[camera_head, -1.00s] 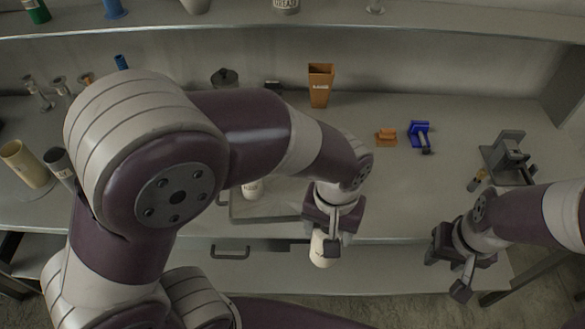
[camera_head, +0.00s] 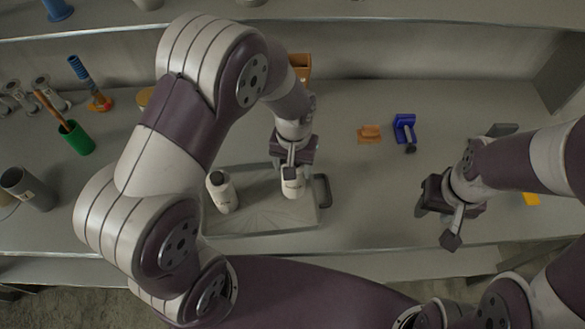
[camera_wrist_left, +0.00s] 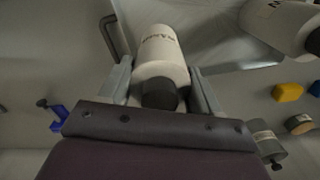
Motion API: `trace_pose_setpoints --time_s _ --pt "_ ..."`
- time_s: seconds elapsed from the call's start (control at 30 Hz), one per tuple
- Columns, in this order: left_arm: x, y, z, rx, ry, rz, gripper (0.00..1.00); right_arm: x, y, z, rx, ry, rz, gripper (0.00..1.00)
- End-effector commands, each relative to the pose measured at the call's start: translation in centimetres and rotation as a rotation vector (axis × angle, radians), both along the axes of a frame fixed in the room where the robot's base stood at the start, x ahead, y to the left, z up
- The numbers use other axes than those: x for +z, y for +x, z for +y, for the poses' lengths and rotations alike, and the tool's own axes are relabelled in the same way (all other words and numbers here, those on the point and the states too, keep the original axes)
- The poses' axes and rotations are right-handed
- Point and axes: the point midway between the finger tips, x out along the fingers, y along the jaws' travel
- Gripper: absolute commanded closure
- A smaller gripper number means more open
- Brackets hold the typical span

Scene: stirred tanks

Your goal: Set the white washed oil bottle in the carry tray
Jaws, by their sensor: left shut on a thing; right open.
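My left gripper (camera_head: 291,168) is shut on a white bottle (camera_head: 291,186), held over the right part of the carry tray (camera_head: 265,228). In the left wrist view the held bottle (camera_wrist_left: 163,50) sits between the two fingers, its dark cap towards the palm; its lettering is too small to read surely. I cannot tell whether its base touches the tray floor. Another white bottle (camera_head: 223,191) with a dark cap stands in the tray's left part. It also shows in the left wrist view (camera_wrist_left: 275,22). My right gripper (camera_head: 447,212) is open and empty above the right of the bench.
The tray has a dark handle (camera_head: 322,190) at its right end. An orange block (camera_head: 369,134) and a blue clamp-like thing (camera_head: 404,130) lie behind it to the right. A green cup (camera_head: 76,138) and a grey cylinder (camera_head: 27,188) stand left. Bench between tray and right gripper is clear.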

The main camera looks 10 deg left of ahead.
Motion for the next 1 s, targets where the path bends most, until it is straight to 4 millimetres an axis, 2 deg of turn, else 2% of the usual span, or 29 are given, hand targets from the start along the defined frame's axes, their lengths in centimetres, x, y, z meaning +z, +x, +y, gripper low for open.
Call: trace_pose_setpoints --time_s 0.1,0.2,0.53,0.57,0.6,0.63,0.87,1.0 --pt "-2.0 -0.2 0.1 -0.001 0.001 0.006 1.00 1.0 0.0 0.0 0.000 0.000 0.000 0.57" --pt "-3.2 -0.1 0.0 -0.001 0.001 0.003 1.00 1.1 0.0 0.0 0.000 0.000 0.000 0.57" --pt "-3.8 -0.1 0.0 -0.001 0.000 0.002 1.00 0.7 0.0 0.0 0.000 0.000 0.000 0.57" --pt "-3.8 -0.1 0.0 -0.001 0.001 0.002 0.31 0.8 0.0 0.0 0.000 0.000 0.000 0.57" --pt "-3.7 -0.1 0.0 -0.001 0.001 0.002 0.18 0.8 0.0 0.0 0.000 0.000 0.000 0.57" --pt "-3.7 -0.1 0.0 -0.001 0.001 0.002 0.11 0.8 0.0 0.0 0.000 0.000 0.000 0.57" --pt "-3.7 -0.1 0.0 -0.001 0.001 0.003 0.11 0.8 0.0 0.0 0.000 0.000 0.000 0.57" --pt "-2.8 0.0 0.0 -0.001 0.000 0.000 0.11 0.7 0.0 0.0 0.000 0.000 -0.001 0.57"
